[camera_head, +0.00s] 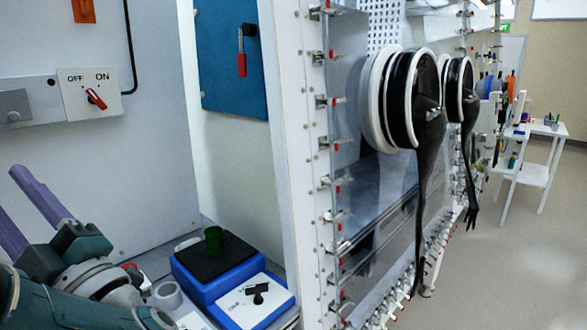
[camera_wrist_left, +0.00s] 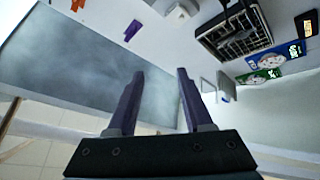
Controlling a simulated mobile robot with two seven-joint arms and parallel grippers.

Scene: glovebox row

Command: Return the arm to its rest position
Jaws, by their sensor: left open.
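My left arm comes in from the lower left of the head view. Its left gripper (camera_head: 10,195) has two purple fingers pointing up and left, partly cut off by the picture edge. In the left wrist view the left gripper (camera_wrist_left: 160,72) shows both fingers apart with nothing between them. My right gripper is in neither view.
A switch panel (camera_head: 92,93) with a red knob is on the wall above my left gripper. A blue device (camera_head: 205,285) with a green cup (camera_head: 214,240) stands right of my arm. A white frame post (camera_head: 285,150) and black gloves (camera_head: 428,130) are further right.

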